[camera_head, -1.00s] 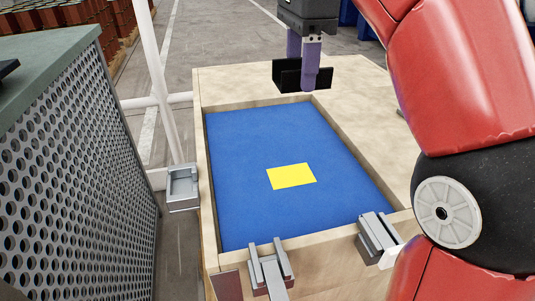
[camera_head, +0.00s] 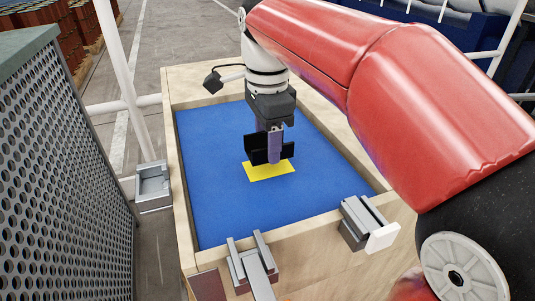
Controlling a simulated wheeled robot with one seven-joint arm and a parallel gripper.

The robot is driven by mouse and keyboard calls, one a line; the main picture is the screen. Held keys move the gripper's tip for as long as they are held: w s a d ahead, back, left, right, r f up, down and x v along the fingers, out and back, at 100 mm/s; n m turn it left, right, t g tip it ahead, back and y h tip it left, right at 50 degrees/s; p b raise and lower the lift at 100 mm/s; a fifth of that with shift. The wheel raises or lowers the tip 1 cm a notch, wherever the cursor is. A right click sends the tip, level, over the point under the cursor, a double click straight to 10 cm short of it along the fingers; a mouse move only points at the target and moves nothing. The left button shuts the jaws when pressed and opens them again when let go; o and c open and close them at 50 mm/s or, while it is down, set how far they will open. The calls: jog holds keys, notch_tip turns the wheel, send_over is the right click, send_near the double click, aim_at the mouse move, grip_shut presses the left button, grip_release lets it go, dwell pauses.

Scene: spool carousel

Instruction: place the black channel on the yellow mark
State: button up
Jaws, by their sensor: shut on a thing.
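The black channel (camera_head: 256,150) is a short U-shaped piece, held upright with its opening upward. My gripper (camera_head: 274,148), with purple fingers, is shut on one wall of it. The yellow mark (camera_head: 271,174) is a flat rectangle on the blue surface (camera_head: 223,205). The channel overlaps the mark's far part in the picture and hides some of it. I cannot tell whether the channel touches the surface or hangs just above it.
A raised wooden rim (camera_head: 180,190) surrounds the blue surface. Grey metal fixtures sit on the near edge (camera_head: 252,264) and right corner (camera_head: 364,222). A grey holder (camera_head: 153,186) is outside the left rim. A perforated cabinet (camera_head: 62,180) stands at left.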

jog(key=shift+f, duration=1.55)
jog(key=shift+f+b, duration=0.2)
jog(key=shift+b, duration=0.1)
jog(key=o, duration=1)
jog(key=shift+c, duration=0.2)
notch_tip(320, 180, up, 12)
jog(key=p, duration=0.2)
jog(key=shift+r+p, duration=0.25)
jog(key=shift+p, duration=0.15)
